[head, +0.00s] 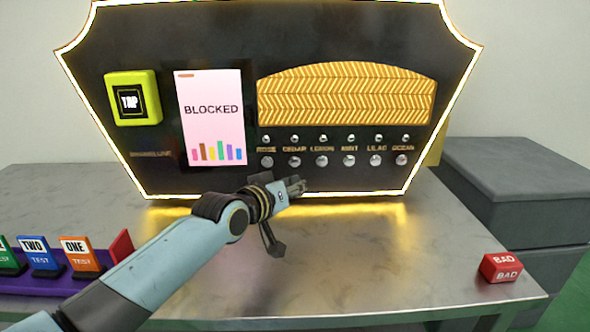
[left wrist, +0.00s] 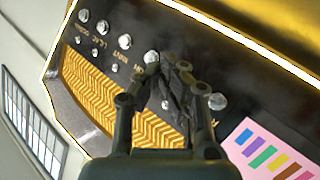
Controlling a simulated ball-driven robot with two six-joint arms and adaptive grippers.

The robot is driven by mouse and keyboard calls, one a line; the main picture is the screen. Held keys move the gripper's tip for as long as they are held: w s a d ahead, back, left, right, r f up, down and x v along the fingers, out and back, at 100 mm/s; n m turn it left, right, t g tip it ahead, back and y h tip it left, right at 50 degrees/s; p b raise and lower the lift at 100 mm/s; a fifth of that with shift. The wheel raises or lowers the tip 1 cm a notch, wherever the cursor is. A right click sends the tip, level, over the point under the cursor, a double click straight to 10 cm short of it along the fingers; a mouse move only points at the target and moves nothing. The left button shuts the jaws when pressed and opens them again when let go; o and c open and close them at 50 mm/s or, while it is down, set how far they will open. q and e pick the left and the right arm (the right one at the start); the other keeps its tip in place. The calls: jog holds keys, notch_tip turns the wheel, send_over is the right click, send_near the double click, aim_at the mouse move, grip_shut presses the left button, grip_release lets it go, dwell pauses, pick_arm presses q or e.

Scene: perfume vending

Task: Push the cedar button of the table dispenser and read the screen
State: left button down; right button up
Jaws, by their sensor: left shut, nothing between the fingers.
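The table dispenser (head: 300,40) is a black panel with a glowing edge. Its screen (head: 209,125) reads "BLOCKED" above several coloured bars. Several round silver buttons run along its lower right under name labels. The cedar button (head: 295,161) is second from the left, between rose (head: 267,162) and lemon (head: 321,161). My left gripper (head: 298,185) is shut and empty, just below the cedar button in the head view. In the left wrist view the fingers (left wrist: 168,72) overlap the button row and seem to hide cedar; contact cannot be told. My right gripper is out of view.
A yellow "TAP" block (head: 133,98) is on the panel's left. A purple rack (head: 75,281) with coloured test cards stands at the table's left. A red "BAD" block (head: 501,268) lies at the right front. The table (head: 400,260) between is clear.

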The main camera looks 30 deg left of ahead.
aim_at(295, 162)
pick_arm(q)
jog(key=shift+w+a+b, duration=0.35)
jog(key=shift+w+a, duration=0.1)
jog(key=shift+w, duration=0.25)
jog(key=shift+w+a+b, duration=0.35)
jog(key=shift+w+a, duration=0.05)
jog(key=shift+w, duration=0.35)
jog(key=shift+w+a+b, duration=0.35)
jog(key=shift+w+a, duration=0.1)
jog(key=shift+w, duration=0.25)
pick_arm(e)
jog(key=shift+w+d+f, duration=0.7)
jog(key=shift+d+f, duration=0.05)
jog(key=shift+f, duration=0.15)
pick_arm(q)
jog(key=shift+w, duration=0.1)
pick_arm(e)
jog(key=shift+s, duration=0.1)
pick_arm(q)
jog(key=shift+w+a, duration=0.25)
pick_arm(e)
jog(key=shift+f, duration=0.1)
